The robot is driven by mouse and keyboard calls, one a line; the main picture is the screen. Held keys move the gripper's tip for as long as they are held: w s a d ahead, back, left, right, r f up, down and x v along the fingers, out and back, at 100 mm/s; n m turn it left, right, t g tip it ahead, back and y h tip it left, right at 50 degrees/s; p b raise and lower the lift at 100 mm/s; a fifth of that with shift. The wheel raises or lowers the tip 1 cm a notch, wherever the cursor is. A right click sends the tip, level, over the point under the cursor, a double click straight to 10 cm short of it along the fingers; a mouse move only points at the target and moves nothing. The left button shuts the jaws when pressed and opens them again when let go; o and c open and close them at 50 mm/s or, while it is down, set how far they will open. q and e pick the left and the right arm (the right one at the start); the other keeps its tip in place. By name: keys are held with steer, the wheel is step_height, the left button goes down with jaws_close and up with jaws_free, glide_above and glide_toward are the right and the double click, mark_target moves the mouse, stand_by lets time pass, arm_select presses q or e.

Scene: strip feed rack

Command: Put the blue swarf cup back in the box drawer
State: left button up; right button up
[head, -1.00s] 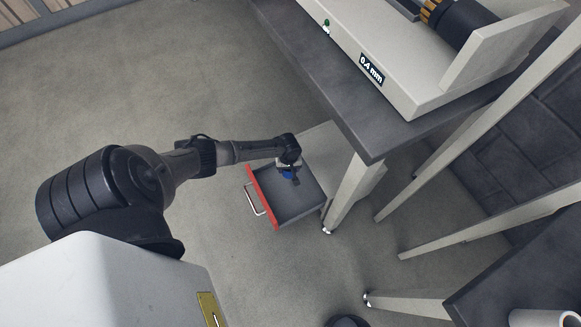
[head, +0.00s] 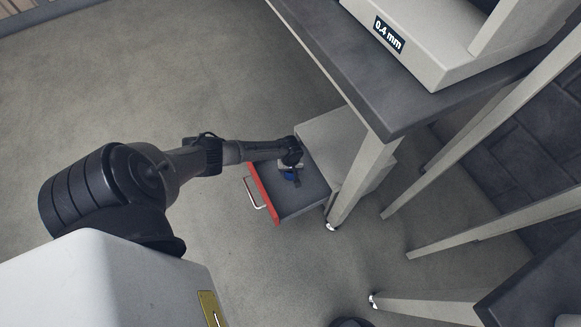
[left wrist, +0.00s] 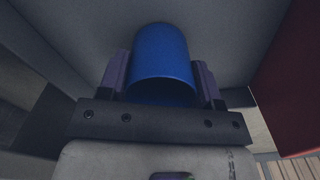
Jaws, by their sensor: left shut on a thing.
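The blue swarf cup (left wrist: 162,58) is between the two fingers of my left gripper (left wrist: 163,78) in the left wrist view, and the gripper is shut on it. In the head view the left gripper (head: 292,175) hangs over the open box drawer, and only a small blue part of the cup (head: 289,176) shows beneath it. The drawer (head: 300,203) has a grey inside, a red front and a pale handle. The wrist view shows grey drawer surfaces around the cup and the red front at the right. I cannot tell whether the cup touches the drawer floor. My right gripper is not in view.
The pale drawer box (head: 335,140) stands under a dark bench top (head: 370,95) with pale legs (head: 360,180). A machine labelled 0.4 mm (head: 430,50) stands on the bench. Another dark table (head: 535,295) is at the lower right. The floor left of the drawer is clear.

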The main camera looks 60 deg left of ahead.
arm_select(q)
steer(key=shift+w, duration=0.1)
steer(key=shift+f, duration=0.1)
steer(key=o, duration=1)
steer(key=shift+o, duration=0.2)
step_height(320, 180, up, 11)
steer(key=p, duration=0.8)
steer(key=s+d+r+m, duration=0.3)
steer(key=d+m, duration=0.1)
steer(key=d, duration=0.3)
steer(key=s+d+r+m+t+h, duration=0.1)
steer(key=s+d+r+m, duration=0.2)
steer(key=d, duration=0.5)
steer(key=s+d+r+m, duration=0.2)
steer(key=s+d+m, duration=0.15)
steer(key=d, duration=0.35)
steer(key=s+d+r+m+t, duration=0.1)
steer(key=s+r+m, duration=0.1)
steer(key=r, duration=0.5)
steer(key=s+d+r+m+t, duration=0.1)
steer(key=s+r+m, duration=0.2)
steer(key=r, duration=0.5)
steer(key=shift+s+r+t+y+p, duration=0.25)
steer(key=shift+s+y+p, duration=0.2)
steer(key=shift+s, duration=0.45)
